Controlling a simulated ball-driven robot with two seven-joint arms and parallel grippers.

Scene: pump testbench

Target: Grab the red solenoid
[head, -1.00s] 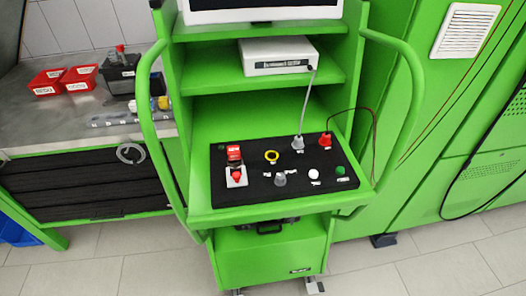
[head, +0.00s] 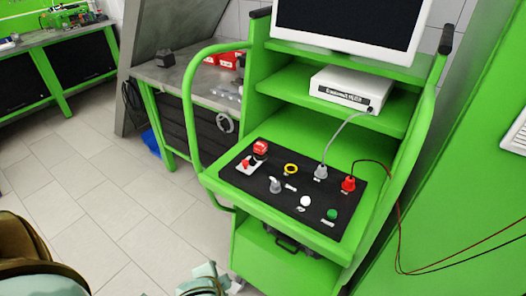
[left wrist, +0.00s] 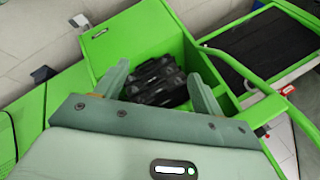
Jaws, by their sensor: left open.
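A red plug (head: 348,183) with a thin dark red wire stands upright at the right of the black panel (head: 330,238) in the head view. A red mushroom-shaped part (head: 260,148) is at the panel's back left, with a red and white part (head: 247,167) beside it. I cannot tell for sure which is the solenoid. My left gripper (left wrist: 162,86) is open and empty in the left wrist view, with the cart's lower part beyond its fingers. A pale green piece of it (head: 205,280) shows low in the head view, below the panel and apart from it. My right gripper is out of view.
The green cart (head: 285,213) has curved side rails (head: 190,110), a white box (head: 350,88) and a monitor (head: 350,25) above the panel. A black case (left wrist: 157,82) sits low in the cart. Open tiled floor (head: 90,165) lies to the left.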

